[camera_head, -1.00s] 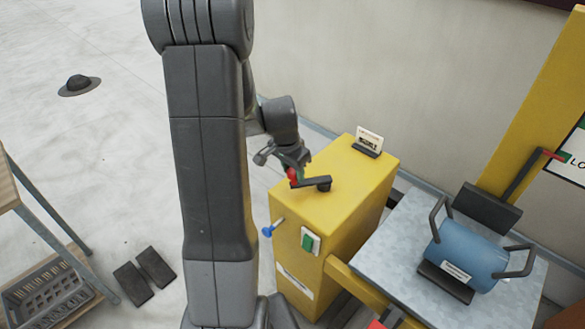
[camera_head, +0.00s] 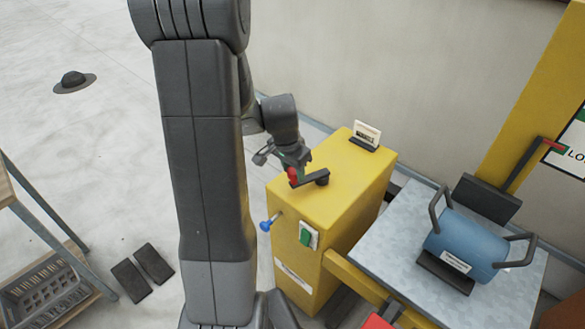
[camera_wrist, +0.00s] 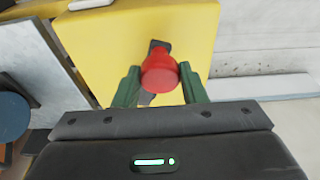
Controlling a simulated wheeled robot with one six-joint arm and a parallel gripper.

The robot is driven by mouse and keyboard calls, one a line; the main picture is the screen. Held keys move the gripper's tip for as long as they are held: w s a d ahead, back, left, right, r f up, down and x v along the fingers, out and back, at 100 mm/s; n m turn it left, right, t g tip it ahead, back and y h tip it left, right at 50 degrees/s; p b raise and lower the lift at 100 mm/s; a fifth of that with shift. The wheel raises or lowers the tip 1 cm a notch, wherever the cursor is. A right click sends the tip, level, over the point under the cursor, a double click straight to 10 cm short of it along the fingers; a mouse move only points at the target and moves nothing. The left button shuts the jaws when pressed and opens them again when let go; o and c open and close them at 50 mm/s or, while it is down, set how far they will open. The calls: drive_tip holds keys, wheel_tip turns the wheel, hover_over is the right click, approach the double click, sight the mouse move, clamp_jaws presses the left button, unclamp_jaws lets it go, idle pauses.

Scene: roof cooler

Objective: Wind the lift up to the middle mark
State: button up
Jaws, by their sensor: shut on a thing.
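My gripper (camera_head: 292,166) is shut on the red knob (camera_head: 293,177) of the dark crank (camera_head: 315,180) on top of the yellow winch box (camera_head: 345,205). In the wrist view the red knob (camera_wrist: 160,72) sits between the green fingertips, with the crank arm (camera_wrist: 158,47) behind it. The lift platform (camera_head: 395,265) is a grey metal table to the right of the box. A blue cylinder with dark handles (camera_head: 465,243) rests on it. A red pointer (camera_head: 552,145) on a dark arm is beside a sign at the yellow mast (camera_head: 535,95); the middle mark is not visible.
A blue-knobbed pin (camera_head: 265,225) and a green switch (camera_head: 307,236) are on the box's front. A small card (camera_head: 366,134) stands on its top. A crate (camera_head: 45,292) on a rack is at lower left. Open floor lies left.

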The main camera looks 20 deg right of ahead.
drive_tip(key=shift+s+f, duration=0.2)
drive_tip(key=shift+s, duration=1)
drive_tip(key=shift+s+d+b, duration=0.15)
drive_tip(key=shift+s+b, duration=0.15)
drive_tip(key=shift+s, duration=0.15)
drive_tip(key=shift+s+d, duration=0.15)
drive_tip(key=shift+s, duration=0.25)
drive_tip(key=shift+s+d, duration=0.1)
drive_tip(key=shift+s+d, duration=0.35)
drive_tip(key=shift+s, duration=0.4)
drive_tip(key=shift+d, duration=0.1)
